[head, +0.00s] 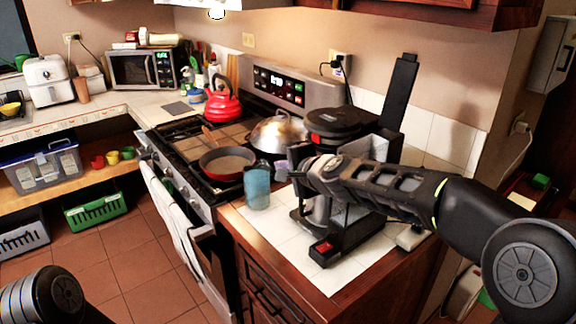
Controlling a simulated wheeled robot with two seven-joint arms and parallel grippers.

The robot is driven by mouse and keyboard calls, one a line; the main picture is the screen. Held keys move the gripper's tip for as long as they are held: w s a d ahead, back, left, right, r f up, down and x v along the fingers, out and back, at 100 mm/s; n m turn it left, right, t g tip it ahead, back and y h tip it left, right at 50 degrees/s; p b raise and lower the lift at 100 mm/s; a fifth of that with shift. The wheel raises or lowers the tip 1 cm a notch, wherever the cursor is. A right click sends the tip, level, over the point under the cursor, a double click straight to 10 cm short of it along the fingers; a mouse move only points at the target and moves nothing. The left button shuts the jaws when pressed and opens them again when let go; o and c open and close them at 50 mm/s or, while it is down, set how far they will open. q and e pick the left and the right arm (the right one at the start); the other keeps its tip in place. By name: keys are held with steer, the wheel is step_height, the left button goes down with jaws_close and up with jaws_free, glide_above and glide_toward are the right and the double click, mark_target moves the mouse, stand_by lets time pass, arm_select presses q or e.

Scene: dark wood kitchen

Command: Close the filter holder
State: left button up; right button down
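A black coffee maker (345,122) stands on the white-tiled counter corner, with a round dark top and a tall black panel (403,90) sticking up at its back right. Its base (330,247) has a red switch at the front. A glass carafe seems to stand low inside it, mostly behind my arm. My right arm reaches in from the right across the machine's front. My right gripper (301,163) is at the machine's upper front left. Its fingertips are not clear. The filter holder cannot be made out; my arm covers that area. Only part of my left arm shows at bottom left.
The stove beyond holds a red frying pan (227,162), a domed metal lid (281,132) and a red kettle (222,100). The tiled floor in front of the stove is clear.

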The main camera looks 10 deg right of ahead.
steer(key=s+a+r+p, duration=0.2)
steer(key=s, duration=0.3)
steer(key=shift+s+a+r, duration=0.15)
steer(key=shift+a+r, duration=0.1)
steer(key=s+f+n+g+h, duration=0.1)
steer(key=s+f+n+g, duration=0.35)
steer(key=f, duration=1.05)
steer(key=s+f+n+g, duration=0.1)
steer(key=s+f+n, duration=0.55)
steer(key=f, duration=0.75)
steer(key=s+f+g, duration=0.3)
steer(key=s+f, duration=0.7)
steer(key=s, duration=0.4)
steer(key=s+f+n+g+b, duration=0.1)
steer(key=s+f+g, duration=0.2)
steer(key=s+f, duration=0.8)
steer(key=s, duration=0.2)
steer(key=shift+s+d+f+g, duration=0.25)
steer(key=shift+s+d+g, duration=0.1)
